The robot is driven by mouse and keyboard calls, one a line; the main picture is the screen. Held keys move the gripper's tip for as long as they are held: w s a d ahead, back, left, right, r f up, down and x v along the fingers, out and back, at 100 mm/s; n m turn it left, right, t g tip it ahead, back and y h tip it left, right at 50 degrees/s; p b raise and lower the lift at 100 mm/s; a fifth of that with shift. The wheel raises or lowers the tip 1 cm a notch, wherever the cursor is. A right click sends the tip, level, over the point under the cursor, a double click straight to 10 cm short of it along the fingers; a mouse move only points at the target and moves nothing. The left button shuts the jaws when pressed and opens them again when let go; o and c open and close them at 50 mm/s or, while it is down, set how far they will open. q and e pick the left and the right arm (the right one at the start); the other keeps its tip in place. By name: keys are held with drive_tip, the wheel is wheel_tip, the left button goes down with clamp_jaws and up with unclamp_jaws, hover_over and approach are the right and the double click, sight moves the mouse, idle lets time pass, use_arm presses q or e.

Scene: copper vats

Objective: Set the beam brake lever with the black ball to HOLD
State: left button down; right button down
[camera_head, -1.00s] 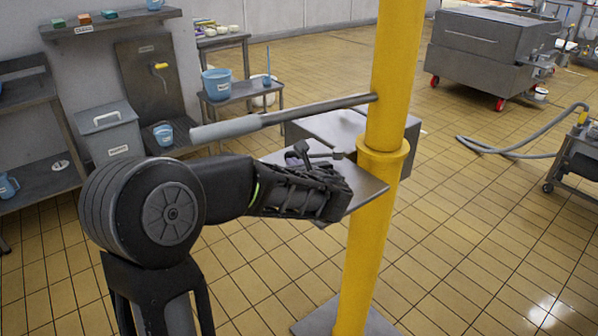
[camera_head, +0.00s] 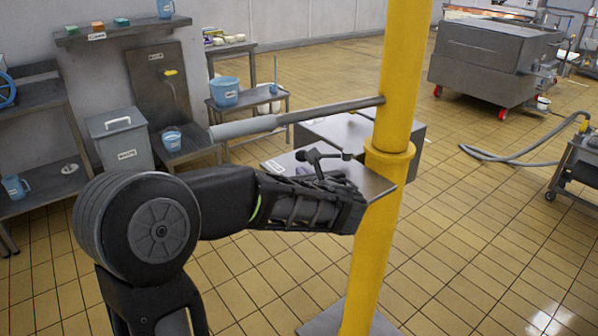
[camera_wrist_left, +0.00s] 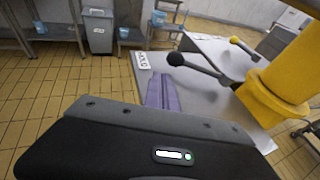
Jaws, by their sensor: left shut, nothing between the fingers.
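The brake lever, a dark rod with a black ball (camera_head: 314,155), stands above a grey metal plate (camera_head: 368,182) on the yellow post (camera_head: 392,90). It also shows in the left wrist view (camera_wrist_left: 175,59), with the ball toward a white label (camera_wrist_left: 143,59) that seems to read HOLD. That label lies at the plate's edge, left of the ball in the picture. My left gripper (camera_wrist_left: 163,92) is shut and empty. Its purple fingers show over the plate, on the near side of the ball, apart from it in the wrist view. In the head view my wrist hides much of the plate. My right gripper is out of view.
A long bar with a grey grip (camera_head: 245,129) juts left from the post above the plate. A yellow-tipped bar (camera_wrist_left: 240,45) shows beyond the lever. A grey box (camera_head: 340,135) stands behind. Shelves and a bin (camera_head: 122,140) line the left wall.

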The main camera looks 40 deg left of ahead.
use_arm(q)
drive_tip(key=s+v, duration=0.1)
drive_tip(key=v, duration=0.5)
drive_tip(key=shift+s+a, duration=0.15)
drive_tip(key=shift+f, duration=0.1)
